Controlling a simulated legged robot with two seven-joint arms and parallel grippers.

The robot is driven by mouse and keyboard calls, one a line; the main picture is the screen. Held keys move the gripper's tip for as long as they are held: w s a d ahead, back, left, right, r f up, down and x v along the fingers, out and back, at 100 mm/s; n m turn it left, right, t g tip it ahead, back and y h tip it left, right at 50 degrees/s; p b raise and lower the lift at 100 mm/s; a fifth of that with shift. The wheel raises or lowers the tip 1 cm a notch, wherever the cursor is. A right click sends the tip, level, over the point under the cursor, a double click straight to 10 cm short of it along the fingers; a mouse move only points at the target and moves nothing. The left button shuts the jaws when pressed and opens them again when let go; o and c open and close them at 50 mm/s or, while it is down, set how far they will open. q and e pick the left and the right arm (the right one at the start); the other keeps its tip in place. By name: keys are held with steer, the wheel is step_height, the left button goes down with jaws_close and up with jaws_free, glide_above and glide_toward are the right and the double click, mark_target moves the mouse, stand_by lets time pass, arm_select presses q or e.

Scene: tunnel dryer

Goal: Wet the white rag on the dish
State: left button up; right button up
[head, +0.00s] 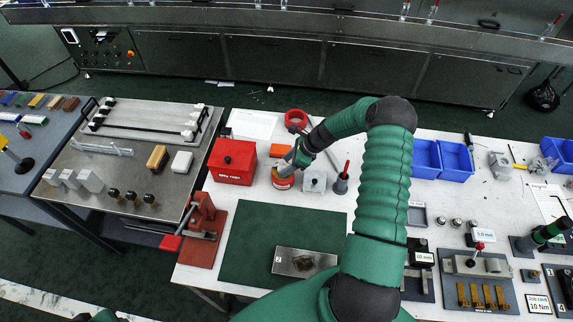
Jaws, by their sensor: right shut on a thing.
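My right arm reaches up from the bottom and bends left, so its gripper (285,167) points down at a small red can with a yellow band (283,183). The can stands on the white table, and its top, where the dish sits, is mostly covered by the gripper. My right gripper is shut at the can's top; what it grips, likely the white rag, is too small and hidden to make out. Whether it touches the dish cannot be told. My left gripper is not in view.
A red oily rags box (233,161) stands left of the can. A grey block (315,181) and a dark-based red-handled tool (341,181) stand to its right. A green mat (250,250) bears a stained metal plate (290,262). A red vise (202,218) sits at the left edge.

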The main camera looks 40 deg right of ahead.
mark_target(286, 166)
steer(key=shift+r+p, duration=2.95)
steer(key=shift+r, duration=0.65)
steer(key=shift+f, duration=0.1)
